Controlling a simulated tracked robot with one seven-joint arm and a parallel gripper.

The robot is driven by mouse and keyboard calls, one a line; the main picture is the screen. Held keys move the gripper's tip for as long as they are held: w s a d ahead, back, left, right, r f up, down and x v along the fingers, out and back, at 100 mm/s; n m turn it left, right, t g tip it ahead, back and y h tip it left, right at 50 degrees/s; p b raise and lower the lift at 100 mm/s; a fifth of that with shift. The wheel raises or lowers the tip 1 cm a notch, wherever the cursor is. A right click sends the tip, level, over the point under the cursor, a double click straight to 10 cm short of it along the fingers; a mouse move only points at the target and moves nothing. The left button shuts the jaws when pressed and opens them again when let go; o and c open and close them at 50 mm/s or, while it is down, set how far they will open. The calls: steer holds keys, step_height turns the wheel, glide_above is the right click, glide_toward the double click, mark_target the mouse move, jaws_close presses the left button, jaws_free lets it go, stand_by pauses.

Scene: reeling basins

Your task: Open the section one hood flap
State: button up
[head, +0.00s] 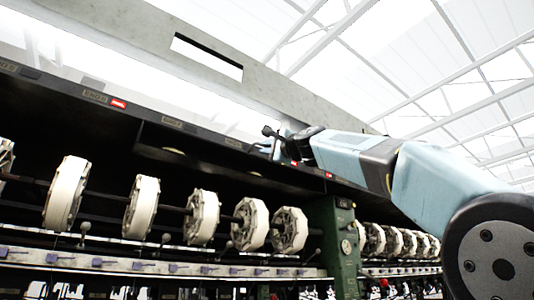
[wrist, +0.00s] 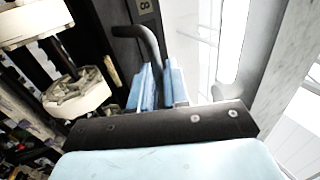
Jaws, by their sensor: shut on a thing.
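A long hood with a dark front rail (head: 172,124) runs along the top of the machine; I cannot tell which part of it is the section one flap. A black curved handle (wrist: 150,42) stands out from a dark strip in the wrist view. My gripper (wrist: 160,88) has its light blue fingers on either side of the handle's end, shut on it. In the head view my gripper (head: 276,147) is at the hood rail, with the black handle end (head: 268,131) just to its left. The fingers partly hide the handle's end.
Several white reels (head: 66,194) hang in a row below the hood. A green upright post (head: 338,240) stands right of them. In the wrist view a white reel (wrist: 78,92) is close on the left. Open space lies above the hood.

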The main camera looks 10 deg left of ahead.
steer(key=shift+w+a+r, duration=0.1)
steer(key=shift+w+r, duration=0.05)
steer(key=shift+r, duration=1.25)
steer(key=o, duration=0.5)
steer(key=shift+o, duration=0.2)
steer(key=shift+s+d, duration=0.2)
steer(key=shift+d, duration=0.15)
steer(key=v, duration=1.3)
steer(key=shift+s+f, duration=0.15)
